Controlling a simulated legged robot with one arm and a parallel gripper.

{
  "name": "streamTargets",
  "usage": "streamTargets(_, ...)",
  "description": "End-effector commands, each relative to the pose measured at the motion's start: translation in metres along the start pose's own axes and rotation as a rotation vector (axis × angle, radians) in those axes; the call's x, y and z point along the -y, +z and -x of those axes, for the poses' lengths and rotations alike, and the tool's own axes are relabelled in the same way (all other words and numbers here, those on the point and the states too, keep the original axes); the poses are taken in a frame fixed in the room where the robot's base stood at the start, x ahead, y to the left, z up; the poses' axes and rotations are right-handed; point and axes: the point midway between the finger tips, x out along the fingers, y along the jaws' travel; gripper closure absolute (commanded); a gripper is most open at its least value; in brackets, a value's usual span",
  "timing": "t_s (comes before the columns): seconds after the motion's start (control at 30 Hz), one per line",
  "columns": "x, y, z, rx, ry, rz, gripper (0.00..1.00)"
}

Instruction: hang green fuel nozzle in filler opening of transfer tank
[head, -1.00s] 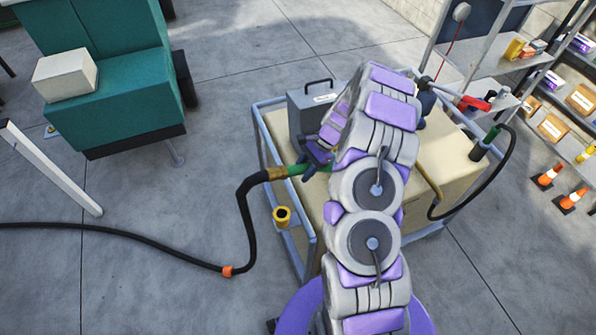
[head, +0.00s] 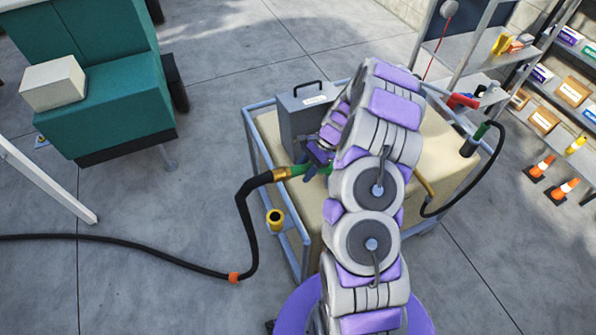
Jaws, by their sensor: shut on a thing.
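The green fuel nozzle (head: 297,170) is in my gripper (head: 312,168), which is shut on it above the left part of the transfer tank. A brass fitting (head: 281,174) joins the nozzle to a black hose (head: 243,207). The beige transfer tank (head: 440,150) sits inside a grey-blue frame (head: 262,157). My arm covers the middle of the tank, the nozzle's front end and any filler opening there. I cannot tell whether the nozzle touches the tank.
A grey toolbox (head: 300,115) stands on the tank behind my gripper. A yellow cup-like holder (head: 275,220) is on the frame's left side. The hose, with an orange band (head: 233,277), runs left across the floor. A second hose (head: 497,150) curves at the tank's right.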

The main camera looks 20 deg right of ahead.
Motion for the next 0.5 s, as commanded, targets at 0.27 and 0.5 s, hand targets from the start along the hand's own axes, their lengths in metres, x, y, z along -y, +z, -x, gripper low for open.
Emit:
streamTargets(0.27, -0.006, 0.0, 0.011, -0.021, -0.005, 0.0, 1.0)
streamTargets(0.5, -0.013, 0.006, 0.017, -0.019, -0.002, -0.001, 1.0)
